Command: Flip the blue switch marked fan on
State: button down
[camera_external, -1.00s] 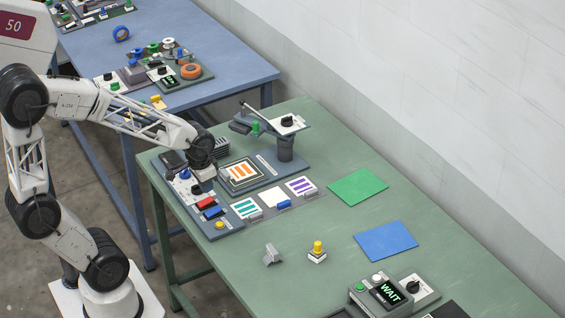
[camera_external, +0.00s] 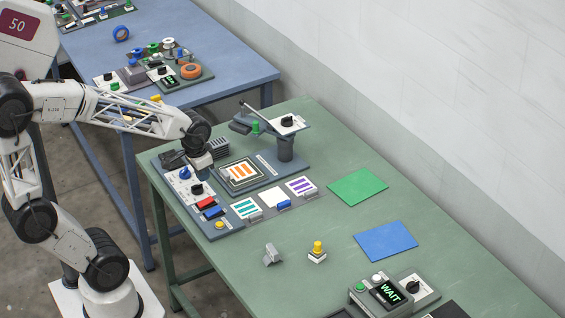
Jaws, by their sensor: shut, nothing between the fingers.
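A blue rocker switch (camera_external: 213,212) sits on the grey control panel (camera_external: 236,227) at the near left end of the green table, just below a red rocker switch (camera_external: 207,203). Its marking is too small to read, and I cannot tell which way it is tipped. My gripper (camera_external: 205,171) points down over the back part of the panel, above and behind the two rockers and apart from them. It is shut and holds nothing.
A blue knob (camera_external: 184,173), a black knob (camera_external: 197,189) and a yellow button (camera_external: 219,225) share the panel. A press with a lever (camera_external: 285,147) stands to the right, with striped cards in front. The table's middle is mostly clear.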

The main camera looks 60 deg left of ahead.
aim_at(219, 207)
jog(key=shift+w+r+t, duration=0.15)
jog(key=shift+w+t, duration=0.25)
jog(key=shift+w, duration=0.15)
jog(key=shift+f, duration=0.2)
jog(key=x, duration=1.2)
jog(key=shift+f, duration=0.15)
jog(key=shift+w+f, duration=0.2)
jog(key=shift+f, duration=0.45)
